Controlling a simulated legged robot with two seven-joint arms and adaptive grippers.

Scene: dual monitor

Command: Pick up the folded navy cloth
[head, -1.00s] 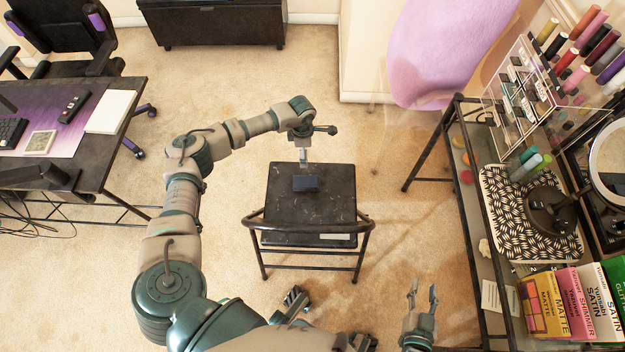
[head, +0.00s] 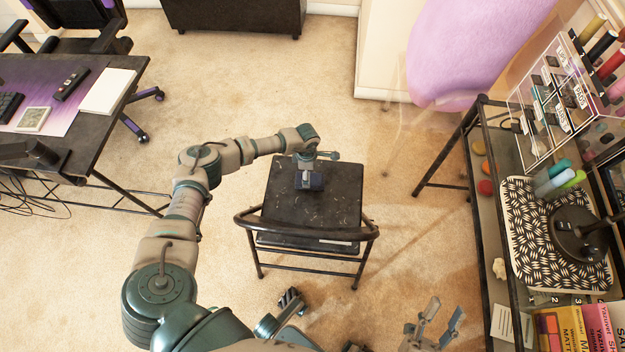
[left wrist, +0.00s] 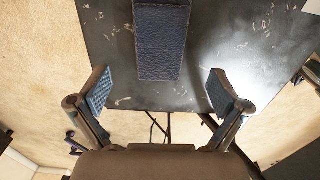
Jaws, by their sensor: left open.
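The folded navy cloth (head: 317,181) lies on the black seat of a folding chair (head: 335,205). In the left wrist view the cloth (left wrist: 161,42) is a dark blue, textured block near the top middle, in line with the gap between my fingers. My left gripper (head: 306,180) is at the cloth in the head view and hides part of it. In the left wrist view the left gripper (left wrist: 158,90) is open, with its two padded fingers wide apart on either side of the cloth's near end and nothing between them. My right gripper (head: 440,325) is open and empty at the bottom right.
A desk (head: 120,125) stands at the left, with an office chair behind it. A black-framed shelf (head: 488,250) with cosmetics stands at the right. A pink chair (head: 465,50) is at the back. Carpet around the folding chair is clear.

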